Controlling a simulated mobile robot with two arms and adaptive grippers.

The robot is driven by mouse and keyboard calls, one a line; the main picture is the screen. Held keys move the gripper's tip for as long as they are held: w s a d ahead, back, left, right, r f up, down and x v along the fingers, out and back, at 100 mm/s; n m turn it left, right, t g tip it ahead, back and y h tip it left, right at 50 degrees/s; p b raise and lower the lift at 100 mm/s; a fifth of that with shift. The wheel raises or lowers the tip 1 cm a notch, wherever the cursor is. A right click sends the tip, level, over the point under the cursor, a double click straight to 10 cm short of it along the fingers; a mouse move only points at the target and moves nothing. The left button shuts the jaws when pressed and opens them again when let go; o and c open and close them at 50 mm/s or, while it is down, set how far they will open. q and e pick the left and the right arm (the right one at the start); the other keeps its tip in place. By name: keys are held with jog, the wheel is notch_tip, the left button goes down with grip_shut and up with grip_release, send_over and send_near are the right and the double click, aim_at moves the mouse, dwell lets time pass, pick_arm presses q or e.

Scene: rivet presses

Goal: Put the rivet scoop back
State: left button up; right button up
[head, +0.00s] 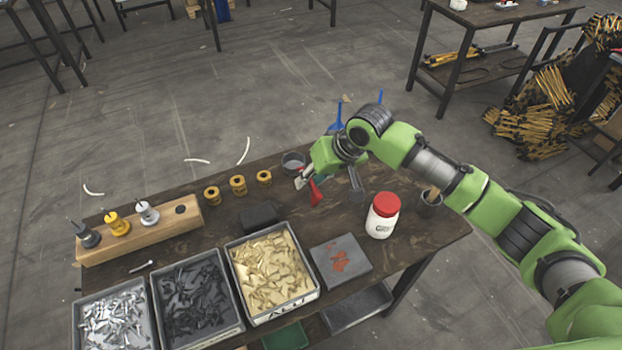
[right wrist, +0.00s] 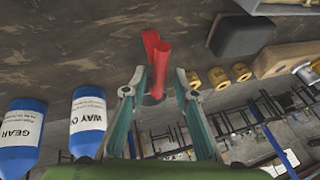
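A red scoop (head: 316,194) shows at the fingers of my right gripper (head: 305,181), over the far right part of the workbench (head: 225,213). In the right wrist view the red scoop (right wrist: 158,62) lies between the two teal-and-grey fingers of the gripper (right wrist: 160,86). There is a visible gap on each side of it, so the gripper is open. I cannot tell whether the scoop rests on the bench or in a holder. My left gripper is out of view.
Bins of silver (head: 114,319), black (head: 196,291) and gold (head: 270,267) rivets line the front. A grey tray (head: 328,250), a red-lidded white jar (head: 382,216) and a dark box (head: 260,215) stand nearby. A wooden block (head: 172,226) is left. Blue bottles (right wrist: 88,120) are close to the gripper.

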jog(key=v, duration=1.1)
jog(key=shift+d+r+b, duration=0.2)
jog(key=shift+r+b, duration=0.1)
jog(key=shift+r, duration=0.05)
